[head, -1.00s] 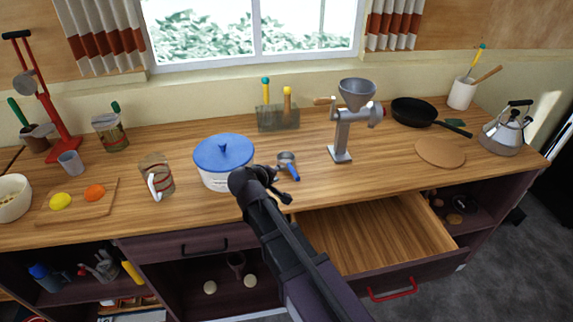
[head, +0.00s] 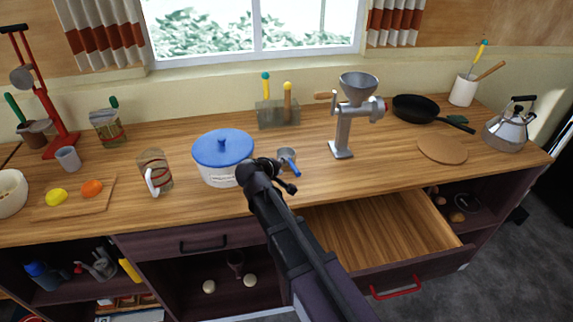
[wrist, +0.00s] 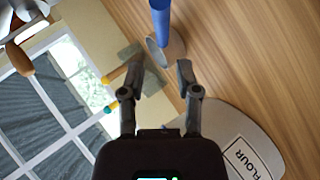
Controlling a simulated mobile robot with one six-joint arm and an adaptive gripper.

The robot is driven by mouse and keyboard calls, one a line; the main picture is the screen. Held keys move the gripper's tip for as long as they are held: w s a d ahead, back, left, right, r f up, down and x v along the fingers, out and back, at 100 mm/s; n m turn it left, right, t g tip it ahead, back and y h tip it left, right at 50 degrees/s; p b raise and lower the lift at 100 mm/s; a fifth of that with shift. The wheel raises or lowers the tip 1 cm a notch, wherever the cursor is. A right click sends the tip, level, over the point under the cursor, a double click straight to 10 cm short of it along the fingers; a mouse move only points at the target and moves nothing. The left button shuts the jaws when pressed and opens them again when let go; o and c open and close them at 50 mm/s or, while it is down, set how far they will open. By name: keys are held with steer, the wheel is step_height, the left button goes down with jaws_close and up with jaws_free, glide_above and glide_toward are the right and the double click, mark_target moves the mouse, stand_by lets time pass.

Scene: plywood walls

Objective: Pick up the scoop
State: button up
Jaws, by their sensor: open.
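The scoop (head: 287,156) is a small grey metal cup with a blue handle. It is on the wooden counter (head: 300,190), just right of the white pot with the blue lid. In the wrist view its blue handle (wrist: 161,20) points to the top edge, and its cup lies just beyond my fingertips. My gripper (head: 283,177) is beside the scoop in the head view, partly in front of the counter. In the wrist view my gripper (wrist: 161,68) has its two fingers apart with nothing held between them. I cannot tell the exact height gap.
The white pot (head: 223,160) stands close on the left; its FLOUR label (wrist: 248,160) shows in the wrist view. A metal grinder (head: 342,130) stands to the right. A block with coloured handles (head: 278,115) is behind. An open drawer (head: 385,235) juts out below.

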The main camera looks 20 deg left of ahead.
mark_target(290, 165)
steer(key=shift+b+x, duration=0.65)
steer(key=shift+x, duration=1.15)
steer(key=shift+b+x, duration=1.5)
steer(key=shift+x, duration=1.05)
steer(key=shift+a+f, duration=0.1)
steer(key=shift+f, duration=0.05)
steer(key=shift+s, duration=0.1)
jaws_close()
